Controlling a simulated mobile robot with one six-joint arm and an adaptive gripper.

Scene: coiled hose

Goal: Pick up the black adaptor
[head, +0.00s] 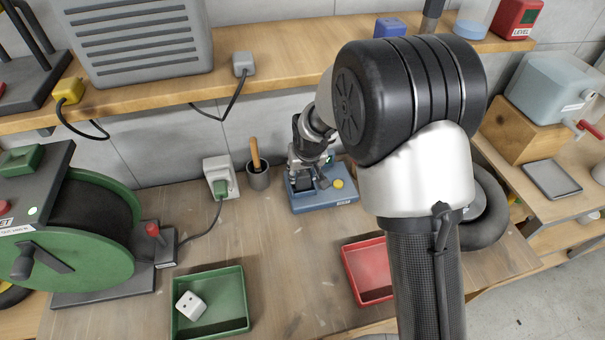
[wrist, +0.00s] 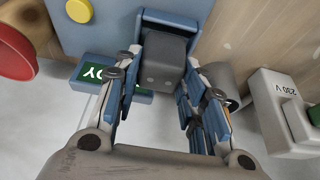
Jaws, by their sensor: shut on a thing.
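The black adaptor (wrist: 165,62) is a dark, blocky piece with two small holes in its face, seen between my fingers in the wrist view. It sits at a blue holder on the blue device (head: 322,197), which has a yellow button and a small green display. In the head view the adaptor (head: 302,183) shows as a dark block under my gripper (head: 306,166). In the wrist view my gripper (wrist: 160,100) has a finger on each side of the adaptor and is shut on it. Whether the adaptor is clear of the holder I cannot tell.
A grey pot (head: 258,179) with a wooden handle and a wall socket box (head: 221,177) stand left of the device. A green tray (head: 237,318) holds a white block. A red tray (head: 366,271) lies in front. A shelf (head: 290,50) runs above. A green reel (head: 75,245) is at left.

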